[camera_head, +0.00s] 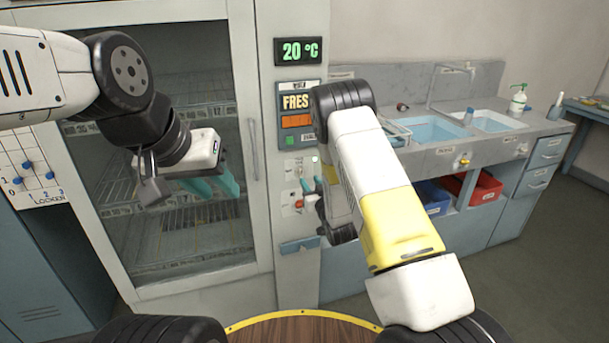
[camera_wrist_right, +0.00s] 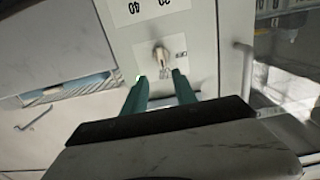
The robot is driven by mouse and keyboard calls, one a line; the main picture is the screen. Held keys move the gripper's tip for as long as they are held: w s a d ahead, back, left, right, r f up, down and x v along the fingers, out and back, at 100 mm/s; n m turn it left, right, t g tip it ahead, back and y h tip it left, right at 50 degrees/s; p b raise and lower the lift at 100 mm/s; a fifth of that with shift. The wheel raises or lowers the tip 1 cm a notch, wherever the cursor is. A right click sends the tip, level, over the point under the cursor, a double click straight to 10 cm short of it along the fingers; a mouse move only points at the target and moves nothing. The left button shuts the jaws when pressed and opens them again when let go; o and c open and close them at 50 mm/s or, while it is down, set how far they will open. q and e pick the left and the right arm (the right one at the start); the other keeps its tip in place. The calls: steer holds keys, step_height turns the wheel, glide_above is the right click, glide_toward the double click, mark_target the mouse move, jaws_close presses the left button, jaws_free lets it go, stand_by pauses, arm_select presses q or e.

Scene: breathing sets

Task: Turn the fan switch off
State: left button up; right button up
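A small pale toggle switch (camera_wrist_right: 162,56) stands on a light plate in the right wrist view, with a tiny unreadable label beside it. I cannot read whether it is the fan switch or which position it is in. A green light (camera_wrist_right: 138,78) glows near the left fingertip. My right gripper (camera_wrist_right: 161,82) is open, its teal fingers pointing at the plate with the toggle just beyond and between the tips. In the head view my right arm partly hides the control panel (camera_head: 292,170). My left gripper (camera_head: 214,186) is open and empty before the glass door.
A glass-doored cabinet (camera_head: 195,90) with wire shelves stands behind my left arm. Its panel has a 20 °C display (camera_head: 298,51) and a red knob (camera_head: 299,204). A sink counter (camera_head: 470,150) with a soap bottle (camera_head: 518,99) and a red bin (camera_head: 482,188) is at right.

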mark_target(301, 172)
steer(key=x, duration=0.7)
steer(key=shift+a+f, duration=0.3)
steer(key=shift+a, duration=0.05)
steer(key=shift+c, duration=0.2)
jaws_close()
